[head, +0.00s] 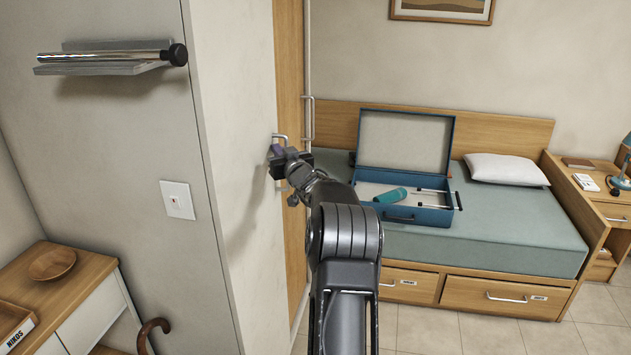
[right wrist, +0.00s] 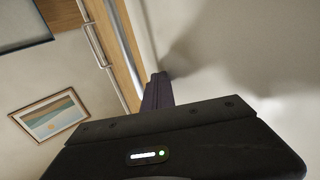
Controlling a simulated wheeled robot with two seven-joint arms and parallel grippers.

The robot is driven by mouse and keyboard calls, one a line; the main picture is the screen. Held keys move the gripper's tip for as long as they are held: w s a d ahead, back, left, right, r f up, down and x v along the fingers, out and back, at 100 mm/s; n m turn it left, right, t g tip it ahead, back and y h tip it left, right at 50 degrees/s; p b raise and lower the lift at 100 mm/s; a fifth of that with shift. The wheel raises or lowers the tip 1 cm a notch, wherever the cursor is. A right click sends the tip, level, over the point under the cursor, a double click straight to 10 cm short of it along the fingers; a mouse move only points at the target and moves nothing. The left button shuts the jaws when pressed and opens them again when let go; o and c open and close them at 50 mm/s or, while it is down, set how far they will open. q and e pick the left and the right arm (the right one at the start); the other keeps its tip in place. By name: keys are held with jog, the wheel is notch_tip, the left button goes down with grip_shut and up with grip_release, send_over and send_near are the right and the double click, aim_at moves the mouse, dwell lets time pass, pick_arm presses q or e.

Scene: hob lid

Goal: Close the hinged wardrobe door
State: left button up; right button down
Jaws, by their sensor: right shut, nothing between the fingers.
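The wooden wardrobe door (head: 291,60) shows as a narrow upright strip just past the corner of the pale wall, seen nearly edge-on. A long bar handle (head: 308,118) stands at its right side, and a smaller handle (head: 280,138) shows near my gripper. How far the door stands open is hard to tell. My right gripper (head: 275,157) is shut and empty, close to the wall corner and the door; contact cannot be told. In the right wrist view, its dark fingers (right wrist: 156,91) point toward the wooden edge (right wrist: 118,50), with a bar handle (right wrist: 98,45) beyond. My left gripper is out of view.
The pale wall (head: 235,110) stands directly left of my right arm. A bed (head: 500,230) with an open blue suitcase (head: 405,205) is to the right. A low cabinet (head: 85,280) is at lower left. Tiled floor (head: 440,330) is free in front of the bed.

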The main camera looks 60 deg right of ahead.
jog(key=b+v, duration=0.2)
jog(key=v, duration=0.4)
jog(key=shift+s, duration=0.5)
jog(key=shift+f, duration=0.1)
